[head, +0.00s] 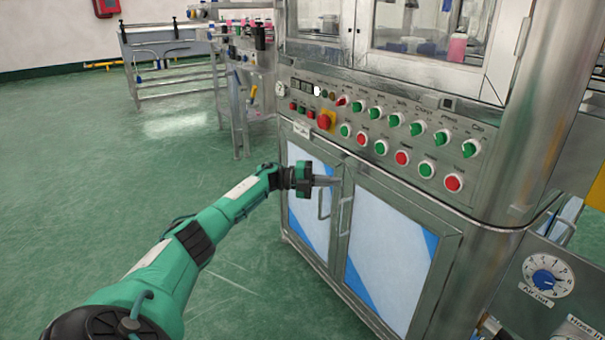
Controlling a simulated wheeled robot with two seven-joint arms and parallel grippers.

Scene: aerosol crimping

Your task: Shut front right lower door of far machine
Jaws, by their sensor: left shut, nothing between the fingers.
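The front right lower door (390,250) of the machine has a metal frame, a pale blue-white panel and a vertical bar handle (345,215) on its left side. It looks flush or nearly flush with the cabinet front; I cannot tell if a small gap remains. The left lower door (309,200) beside it looks shut and has its own handle (324,203). My left gripper (332,181) is shut and empty, with its fingertips in front of the meeting edges of the two doors, near the handle tops. Contact is unclear. My right gripper is out of view.
Above the doors is a sloped control panel (400,185) with several red and green knobs. A metal unit with a blue dial (546,275) stands at the right. A metal rack (245,90) stands behind at the left. The green floor (90,180) at left is open.

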